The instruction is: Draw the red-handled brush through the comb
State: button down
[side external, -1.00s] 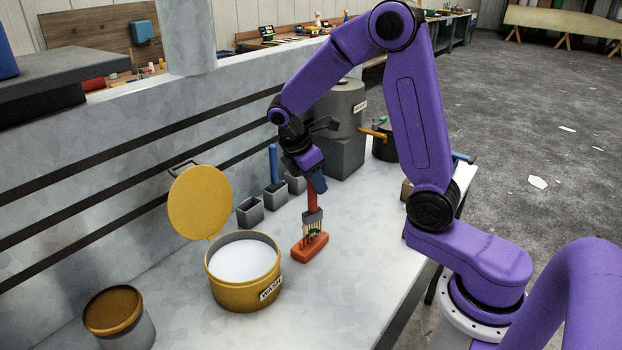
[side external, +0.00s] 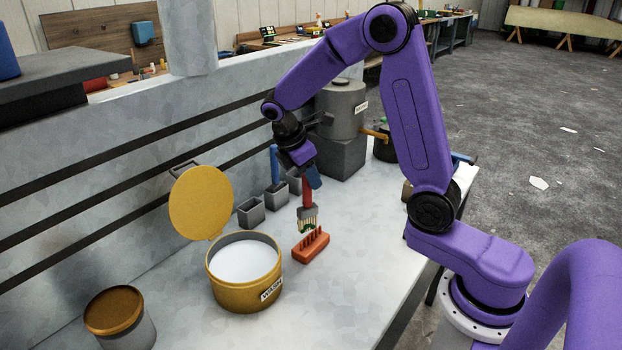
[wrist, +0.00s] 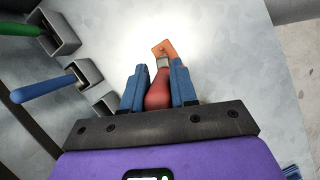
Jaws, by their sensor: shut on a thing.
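My gripper (side external: 313,180) is shut on the red handle of the brush (side external: 307,194), which hangs bristles down. The wrist view also shows my gripper (wrist: 158,88) with its blue fingers on both sides of the red handle (wrist: 158,92). The brush's pale bristles show some green. The orange-red comb (side external: 311,245) lies on the bench with its upright teeth bare. In the side view the bristle ends appear just above and behind the teeth; I cannot tell if they touch. In the wrist view part of the comb (wrist: 163,48) shows past the brush.
An open yellow wash pot (side external: 246,290) with white liquid stands left of the comb, its lid (side external: 201,203) raised behind. Small grey holders (side external: 251,211) stand at the back, one with a blue-handled tool (side external: 274,163). The bench front is clear.

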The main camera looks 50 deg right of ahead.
jog(key=shift+r, duration=3.15)
jog(key=shift+s+a+f+m, duration=0.25)
jog(key=shift+f+m, duration=0.1)
jog(key=shift+m, duration=0.15)
jog(key=s+a+f+m+g+y, duration=0.25)
jog(key=a+f+m+y, duration=0.2)
jog(key=m, duration=0.75)
jog(key=w+d+r+n+t+h, duration=0.1)
jog(key=n, duration=0.3)
jog(key=w+d+r+n+t+h, duration=0.1)
jog(key=d+r+n+h, duration=0.1)
jog(key=n, duration=0.3)
jog(key=w+d+r+n+t+h, duration=0.1)
jog(key=d+r+n, duration=0.1)
jog(key=n, duration=0.2)
jog(key=shift+n+h, duration=0.25)
jog(key=shift+n, duration=0.15)
jog(key=shift+f, duration=3.45)
